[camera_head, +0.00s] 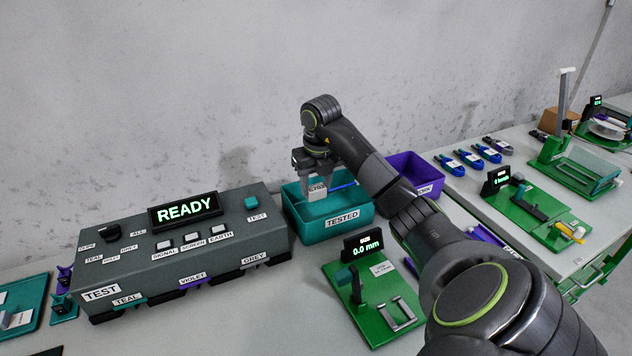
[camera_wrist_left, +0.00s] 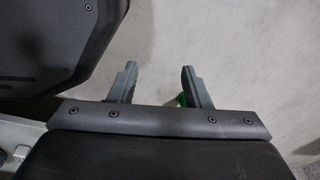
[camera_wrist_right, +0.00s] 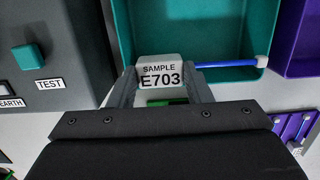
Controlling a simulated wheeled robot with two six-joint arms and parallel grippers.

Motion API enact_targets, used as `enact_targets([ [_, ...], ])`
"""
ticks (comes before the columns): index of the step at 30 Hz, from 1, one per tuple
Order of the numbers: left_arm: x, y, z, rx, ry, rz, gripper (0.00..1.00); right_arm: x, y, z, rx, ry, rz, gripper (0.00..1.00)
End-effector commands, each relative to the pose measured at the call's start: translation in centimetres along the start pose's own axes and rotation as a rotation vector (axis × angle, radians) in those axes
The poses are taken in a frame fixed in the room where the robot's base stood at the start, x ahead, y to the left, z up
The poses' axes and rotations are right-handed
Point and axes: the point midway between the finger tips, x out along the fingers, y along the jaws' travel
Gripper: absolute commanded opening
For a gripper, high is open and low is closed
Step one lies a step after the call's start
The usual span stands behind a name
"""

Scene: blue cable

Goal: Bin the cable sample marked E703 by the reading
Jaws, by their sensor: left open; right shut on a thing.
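The cable sample's white tag (camera_wrist_right: 160,75), reading SAMPLE E703, is held between the fingers of my right gripper (camera_wrist_right: 162,90). In the head view my right gripper (camera_head: 318,183) is over the teal bin labelled TESTED (camera_head: 335,232), with the tag (camera_head: 316,194) hanging at its left part. The sample's blue cable (camera_wrist_right: 228,64) runs right from the tag to a pale end piece, over the bin's opening in the right wrist view. I cannot tell whether it touches the bin. My left gripper (camera_wrist_left: 158,82) is open and empty in the left wrist view, and is not seen in the head view.
A grey test box (camera_head: 180,245) with a READY display stands left of the bin. A purple bin (camera_head: 415,172) stands to its right. A green gauge reading 0.0 mm (camera_head: 372,300) is in front. Several blue cables (camera_head: 470,158) lie on the right table.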

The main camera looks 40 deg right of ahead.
Motion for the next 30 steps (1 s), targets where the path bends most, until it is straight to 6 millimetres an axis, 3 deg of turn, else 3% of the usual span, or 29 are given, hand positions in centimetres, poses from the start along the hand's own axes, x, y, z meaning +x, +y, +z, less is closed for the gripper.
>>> enact_targets([
  [21,5.0,0.2,0.2,0.000,-0.007,-0.002,0.44,7.4,0.0,-0.9,0.001,0.000,0.000,0.21],
  [30,5.0,0.1,-0.4,-0.001,-0.006,-0.005,0.44,8.1,0.0,-1.0,0.001,-0.001,0.000,0.21],
])
